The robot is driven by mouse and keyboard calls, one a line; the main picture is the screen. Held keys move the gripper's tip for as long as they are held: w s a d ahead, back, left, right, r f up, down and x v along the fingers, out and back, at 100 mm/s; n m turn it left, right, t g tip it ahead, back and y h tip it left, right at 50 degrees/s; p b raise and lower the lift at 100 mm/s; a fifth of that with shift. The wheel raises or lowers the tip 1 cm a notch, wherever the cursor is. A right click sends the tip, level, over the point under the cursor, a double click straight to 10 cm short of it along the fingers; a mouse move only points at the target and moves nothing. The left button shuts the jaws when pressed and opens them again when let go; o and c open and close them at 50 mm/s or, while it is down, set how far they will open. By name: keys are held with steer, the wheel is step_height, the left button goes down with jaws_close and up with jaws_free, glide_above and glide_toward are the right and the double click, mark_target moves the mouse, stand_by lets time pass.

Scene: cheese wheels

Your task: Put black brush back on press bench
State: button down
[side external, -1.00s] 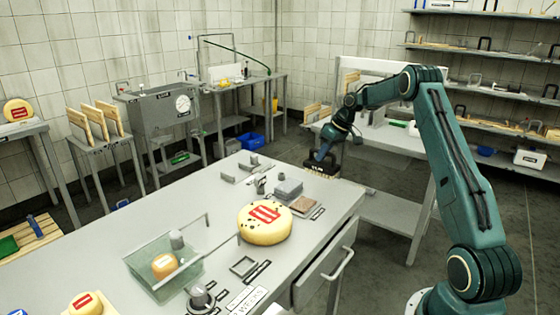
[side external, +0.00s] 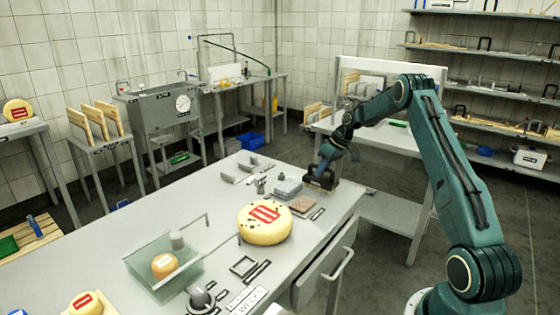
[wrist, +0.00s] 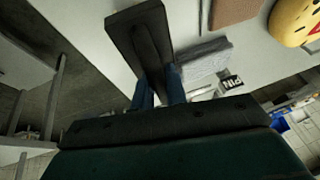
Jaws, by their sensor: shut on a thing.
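The black brush (side external: 321,180) is a dark block with a handle, at the far right corner of the large grey table (side external: 225,220). My gripper (side external: 326,164) is shut on it from above. In the wrist view the dark brush (wrist: 141,32) extends past the blue fingers (wrist: 160,88) of my gripper. I cannot tell whether its underside touches the tabletop. A grey block (side external: 289,187) stands just left of the brush, and a brown pad (side external: 303,204) lies just nearer the camera. No label clearly identifies the press bench.
A yellow cheese wheel (side external: 265,223) with a red label sits mid-table. A clear tray (side external: 165,267) with a small orange cheese stands to its left. A white-backed bench (side external: 395,139) is behind my arm. Bare tabletop lies left of the wheel.

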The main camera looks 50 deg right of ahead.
steer(key=shift+f, duration=0.15)
steer(key=c, duration=1.4)
jaws_free()
steer(key=v, duration=1.2)
steer(key=shift+r, duration=0.25)
